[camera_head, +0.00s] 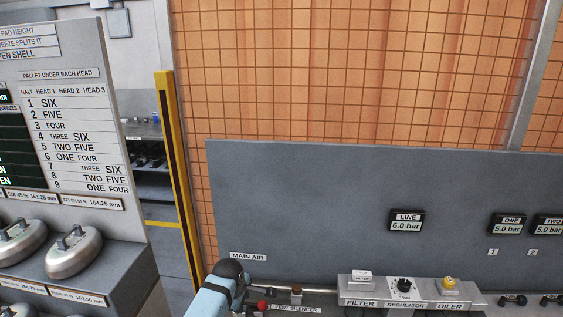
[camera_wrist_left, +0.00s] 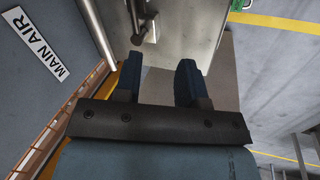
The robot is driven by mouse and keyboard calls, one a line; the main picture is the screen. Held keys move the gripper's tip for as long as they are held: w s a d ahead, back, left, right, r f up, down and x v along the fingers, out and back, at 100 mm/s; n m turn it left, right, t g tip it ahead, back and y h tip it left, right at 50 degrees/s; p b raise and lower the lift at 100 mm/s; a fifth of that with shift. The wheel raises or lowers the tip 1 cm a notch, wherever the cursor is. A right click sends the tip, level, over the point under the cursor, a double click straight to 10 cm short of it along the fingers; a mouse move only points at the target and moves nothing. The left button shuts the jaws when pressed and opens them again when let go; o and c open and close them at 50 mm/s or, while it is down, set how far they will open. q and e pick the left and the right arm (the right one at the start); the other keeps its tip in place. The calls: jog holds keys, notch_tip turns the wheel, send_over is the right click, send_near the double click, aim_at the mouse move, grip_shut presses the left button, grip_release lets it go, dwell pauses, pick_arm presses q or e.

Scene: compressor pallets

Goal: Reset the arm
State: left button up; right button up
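My left arm (camera_head: 213,296) comes up from the bottom of the head view. Its dark rounded end is just below the MAIN AIR label (camera_head: 248,256), and the fingers cannot be made out there. In the left wrist view my left gripper (camera_wrist_left: 158,80) shows two dark blue fingers set apart. Nothing is held between them. A grey metal fitting (camera_wrist_left: 146,22) lies beyond the fingers, apart from them. The MAIN AIR label also shows at the left of the wrist view (camera_wrist_left: 39,47). My right gripper is in neither view.
A grey panel (camera_head: 300,215) carries a LINE gauge reading 6.0 bar (camera_head: 407,221). Below it sit a regulator (camera_head: 404,289), a yellow-topped oiler (camera_head: 449,284) and a red knob (camera_head: 262,305). A pallet chart board (camera_head: 70,130) stands left, above metal shells (camera_head: 74,252). A yellow post (camera_head: 178,180) stands between.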

pick_arm(q)
jog(key=s+a+f+m+t+h, duration=0.15)
jog(key=s+f+m, duration=0.35)
jog(key=s, duration=0.5)
jog(key=s+a+f+m+t+y, duration=0.1)
jog(key=s+a+f+m+t, duration=0.2)
jog(key=s+f, duration=0.45)
jog(key=s+a+r+m+t+h, duration=0.1)
jog(key=s+r+m, duration=0.2)
jog(key=s, duration=0.6)
jog(key=s+a+r+m+t+h, duration=0.1)
jog(key=s+r+m+t, duration=0.1)
jog(key=s+m, duration=0.4)
jog(key=s+r, duration=0.1)
jog(key=s, duration=0.3)
jog(key=shift+s+r, duration=0.2)
jog(key=shift+r, duration=0.05)
